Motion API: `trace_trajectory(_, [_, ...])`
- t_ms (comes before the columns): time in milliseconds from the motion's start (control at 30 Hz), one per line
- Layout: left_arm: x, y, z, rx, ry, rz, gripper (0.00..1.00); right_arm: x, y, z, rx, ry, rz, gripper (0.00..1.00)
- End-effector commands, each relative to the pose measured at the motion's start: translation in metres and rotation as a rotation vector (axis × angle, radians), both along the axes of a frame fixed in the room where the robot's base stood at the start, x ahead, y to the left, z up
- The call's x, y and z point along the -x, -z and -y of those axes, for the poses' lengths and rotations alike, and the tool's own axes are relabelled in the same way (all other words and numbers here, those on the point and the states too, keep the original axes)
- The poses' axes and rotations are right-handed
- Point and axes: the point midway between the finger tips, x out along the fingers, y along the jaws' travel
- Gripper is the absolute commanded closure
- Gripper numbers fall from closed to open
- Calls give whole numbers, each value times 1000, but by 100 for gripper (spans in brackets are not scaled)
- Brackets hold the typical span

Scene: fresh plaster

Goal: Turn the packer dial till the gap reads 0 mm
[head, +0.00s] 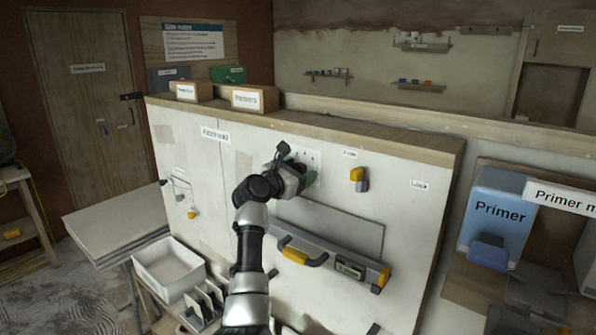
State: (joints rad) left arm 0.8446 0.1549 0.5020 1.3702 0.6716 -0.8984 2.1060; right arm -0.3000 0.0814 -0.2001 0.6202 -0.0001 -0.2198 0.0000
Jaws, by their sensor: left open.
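My left gripper (296,178) is at the upper middle of the white wall panel (220,170) in the head view. It is open, with green on its fingers, and is in front of a small pale plate (312,159) with dark marks. The gripper covers the plate's lower left part. I cannot make out the packer dial, which may be hidden behind the gripper. A grey and yellow level (318,260) with a small dark display (350,268) is lower on the panel. Its reading is too small to read. My right gripper is out of view.
A yellow and grey tool (358,179) hangs right of the plate. Labelled boxes (255,98) stand on the panel's top ledge. A white bin (168,268) is at lower left. A blue Primer container (492,213) is at right.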

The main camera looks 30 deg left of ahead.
Motion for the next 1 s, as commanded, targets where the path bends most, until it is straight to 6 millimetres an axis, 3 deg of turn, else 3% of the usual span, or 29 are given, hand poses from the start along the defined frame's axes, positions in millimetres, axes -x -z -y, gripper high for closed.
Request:
trace_trajectory(33, [0,0,0,0,0,0,31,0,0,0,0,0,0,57])
trace_trajectory(367, [0,0,0,0,0,0,81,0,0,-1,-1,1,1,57])
trace_trajectory(667, [0,0,0,-39,0,2,81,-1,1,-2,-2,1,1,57])
trace_trajectory(1000, [0,1,0,-262,0,18,80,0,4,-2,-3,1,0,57])
